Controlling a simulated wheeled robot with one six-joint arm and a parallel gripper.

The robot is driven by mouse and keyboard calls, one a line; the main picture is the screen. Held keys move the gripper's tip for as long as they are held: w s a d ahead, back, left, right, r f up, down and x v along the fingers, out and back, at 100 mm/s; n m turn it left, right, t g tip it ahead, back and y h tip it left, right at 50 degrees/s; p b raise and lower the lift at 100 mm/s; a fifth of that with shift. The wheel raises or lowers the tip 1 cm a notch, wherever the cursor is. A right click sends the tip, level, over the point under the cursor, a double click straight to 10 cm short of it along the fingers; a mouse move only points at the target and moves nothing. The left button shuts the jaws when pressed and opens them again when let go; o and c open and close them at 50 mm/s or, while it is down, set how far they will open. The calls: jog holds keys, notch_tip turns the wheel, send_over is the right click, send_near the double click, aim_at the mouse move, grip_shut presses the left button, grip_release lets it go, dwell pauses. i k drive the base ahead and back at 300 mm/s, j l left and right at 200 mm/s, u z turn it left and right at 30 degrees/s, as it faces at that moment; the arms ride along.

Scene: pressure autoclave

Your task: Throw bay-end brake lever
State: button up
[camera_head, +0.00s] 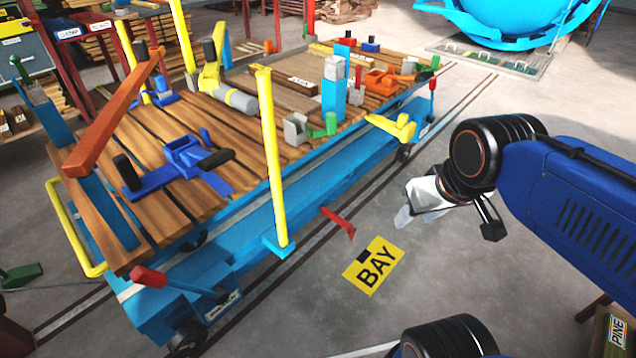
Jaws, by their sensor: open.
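A blue flat cart (240,250) with a plank deck stands on floor rails. A lever with a red grip (150,277) and a blue arm slopes at its near end, by a small white label. Another upright lever with a red grip (433,85) stands at its far right end. A yellow BAY sign (374,268) lies on the floor beside the cart, towards its near half. My gripper (436,200) is open and empty, above the floor right of the cart, apart from both levers. Its fingers show only partly.
A yellow post (271,155) rises from the cart's near side. A red bar (338,221) juts from that side. Blue clamps (180,165) and other fittings crowd the deck. The floor around the BAY sign is clear. A blue vessel (520,22) stands at the back right.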

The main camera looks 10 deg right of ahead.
aim_at(146, 276)
jog(key=u, duration=1.3)
jog(key=i+j+u, duration=0.1)
jog(key=i, duration=0.15)
jog(key=i+l+u, duration=0.1)
jog(key=l+u, duration=0.25)
jog(key=l, duration=0.3)
jog(key=l+u, duration=0.35)
jog(key=l, duration=0.3)
jog(key=l+u, duration=0.4)
jog(key=l, duration=0.25)
jog(key=i+u, duration=0.1)
jog(key=k+z, duration=0.1)
jog(key=k+l, duration=0.05)
